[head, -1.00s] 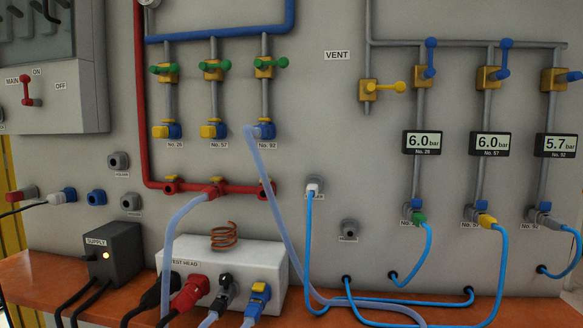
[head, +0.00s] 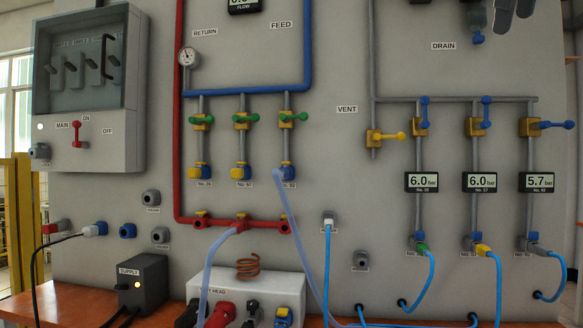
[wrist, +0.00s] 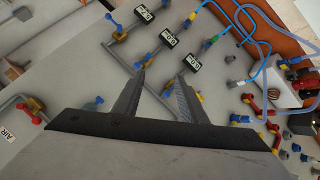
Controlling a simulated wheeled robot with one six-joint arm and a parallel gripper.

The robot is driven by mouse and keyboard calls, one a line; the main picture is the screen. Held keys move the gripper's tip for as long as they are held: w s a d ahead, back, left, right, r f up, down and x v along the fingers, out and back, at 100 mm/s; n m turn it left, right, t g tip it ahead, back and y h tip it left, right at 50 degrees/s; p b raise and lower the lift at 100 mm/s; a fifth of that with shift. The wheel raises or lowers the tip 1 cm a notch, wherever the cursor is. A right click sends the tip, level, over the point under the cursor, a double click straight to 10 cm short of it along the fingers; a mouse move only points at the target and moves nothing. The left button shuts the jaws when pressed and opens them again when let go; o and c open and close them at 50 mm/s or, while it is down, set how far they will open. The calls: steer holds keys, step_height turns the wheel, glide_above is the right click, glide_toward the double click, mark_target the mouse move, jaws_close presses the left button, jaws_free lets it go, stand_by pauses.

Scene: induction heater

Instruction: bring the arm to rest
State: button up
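My gripper (wrist: 160,78) shows in the wrist view with its two fingers apart and nothing between them. It is open and empty, in front of the wall panel. In the head view, the dark tips of my gripper (head: 514,8) come in at the top right edge, near the DRAIN label (head: 443,46). The rest of the arm is out of the head view.
The grey panel carries blue, red and grey pipes with valves, and pressure displays (head: 421,182). A white test head (head: 279,286) with a copper coil and a black supply box (head: 143,284) stand on the orange bench. Hoses and cables hang low in front.

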steer(key=w+a+f+g+y, duration=0.15)
steer(key=w+f, duration=0.25)
steer(key=f, duration=1)
steer(key=w+a+f+y, duration=0.1)
steer(key=w+a+f, duration=0.25)
steer(key=f, duration=1.15)
steer(key=s+a+f+m+g, duration=0.1)
steer(key=s+f, duration=0.2)
steer(key=f, duration=1.2)
steer(key=s+a+f+m+g+y, duration=0.1)
steer(key=s+f, duration=0.3)
steer(key=f, duration=1.1)
steer(key=s+a+f+m+g+y, duration=0.1)
steer(key=s+f, duration=0.3)
steer(key=f, duration=1)
steer(key=shift+s+a+f, duration=0.15)
steer(key=shift+f, duration=0.25)
steer(key=shift+o, duration=0.2)
